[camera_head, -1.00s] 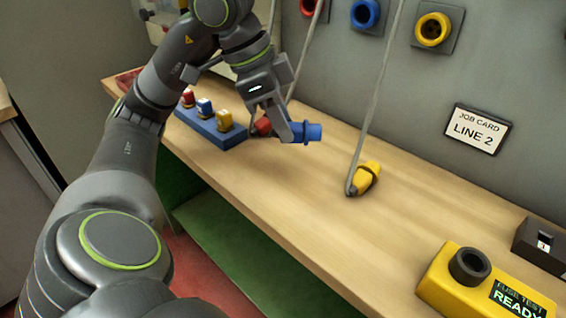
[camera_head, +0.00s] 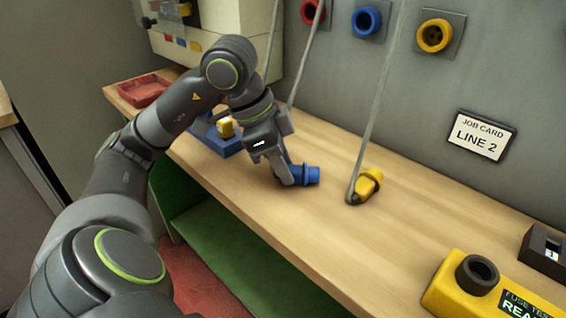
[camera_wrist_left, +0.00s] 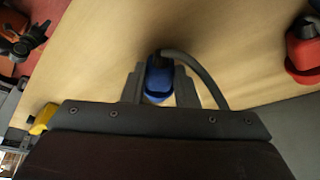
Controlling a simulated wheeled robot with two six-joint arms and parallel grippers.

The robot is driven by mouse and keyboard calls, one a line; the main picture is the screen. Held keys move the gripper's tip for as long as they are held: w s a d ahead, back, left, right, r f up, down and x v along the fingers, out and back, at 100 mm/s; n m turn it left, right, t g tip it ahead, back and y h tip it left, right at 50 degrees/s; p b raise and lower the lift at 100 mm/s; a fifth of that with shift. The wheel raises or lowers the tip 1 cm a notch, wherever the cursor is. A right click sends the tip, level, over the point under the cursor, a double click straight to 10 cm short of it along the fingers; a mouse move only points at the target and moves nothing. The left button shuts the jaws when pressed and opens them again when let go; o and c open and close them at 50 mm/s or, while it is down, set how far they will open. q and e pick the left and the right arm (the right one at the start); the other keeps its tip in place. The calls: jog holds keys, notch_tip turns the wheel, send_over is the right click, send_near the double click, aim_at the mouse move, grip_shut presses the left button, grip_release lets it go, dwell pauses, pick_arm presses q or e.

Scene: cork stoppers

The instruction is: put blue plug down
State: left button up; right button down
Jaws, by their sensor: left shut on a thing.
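My left gripper (camera_head: 290,178) is shut on the blue plug (camera_head: 308,175), low over the wooden bench top, with the plug lying sideways and its collar end pointing right. I cannot tell if the plug touches the bench. In the left wrist view the blue plug (camera_wrist_left: 158,80) sits between the two fingers, and a grey cable curves from its end. My right gripper is not in view.
A yellow plug (camera_head: 369,183) with a cable lies on the bench to the right. Sockets, including a blue one (camera_head: 366,21), are on the wall. A yellow fuse tester (camera_head: 445,293) is at lower right.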

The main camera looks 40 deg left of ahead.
pick_arm(q)
jog(key=o, duration=0.6)
jog(key=shift+f, duration=0.1)
jog(key=shift+c, duration=0.2)
jog(key=shift+o, duration=2.2)
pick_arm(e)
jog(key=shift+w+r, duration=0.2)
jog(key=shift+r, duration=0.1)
